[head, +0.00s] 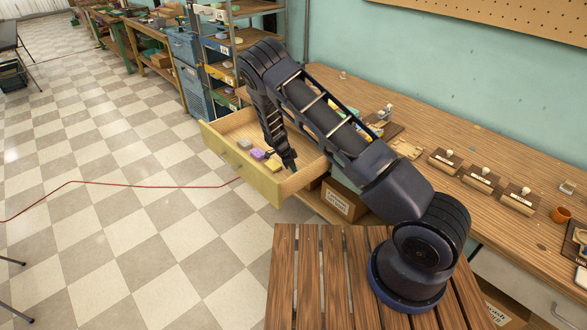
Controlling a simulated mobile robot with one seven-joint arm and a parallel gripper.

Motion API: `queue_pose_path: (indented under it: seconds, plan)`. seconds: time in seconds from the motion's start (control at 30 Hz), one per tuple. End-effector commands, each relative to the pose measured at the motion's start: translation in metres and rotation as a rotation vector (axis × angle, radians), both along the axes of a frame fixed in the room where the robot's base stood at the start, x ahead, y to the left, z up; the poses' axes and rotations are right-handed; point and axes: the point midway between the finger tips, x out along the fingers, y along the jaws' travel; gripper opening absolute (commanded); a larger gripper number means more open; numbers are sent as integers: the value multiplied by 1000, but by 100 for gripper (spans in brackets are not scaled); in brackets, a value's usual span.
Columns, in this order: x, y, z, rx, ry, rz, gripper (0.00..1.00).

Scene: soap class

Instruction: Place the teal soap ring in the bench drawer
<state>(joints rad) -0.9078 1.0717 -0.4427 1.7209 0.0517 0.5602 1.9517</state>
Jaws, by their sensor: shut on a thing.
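The bench drawer (233,171) is pulled open from the wooden bench, with a pale wood interior and a yellowish front. My gripper (290,165) points down at the drawer's right side, near its front right corner, and is shut. The teal soap ring cannot be made out; the small, dark fingertips hide what they hold. Whether the fingertips are inside the drawer or above it is hard to tell. A yellow piece (273,164) lies in the drawer just left of my gripper, with a purple piece (258,154) and a pale yellow-green piece (246,144) farther left.
A cardboard box (343,201) sits below the drawer's right side. The drawer's left and back floor is bare.

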Motion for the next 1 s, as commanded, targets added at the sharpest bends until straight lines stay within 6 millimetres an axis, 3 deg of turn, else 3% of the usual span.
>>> queue_pose_path:
  seconds: [0.03, 0.13, 0.53, 1.0]
  plan:
    - [0, 0, -1, 0, 0, 0, 25]
    - [0, 0, 0, 0, 0, 0, 43]
    - [0, 2, 6, 0, -1, 0, 43]
    - [-7, 33, 82, 0, -1, 2, 43]
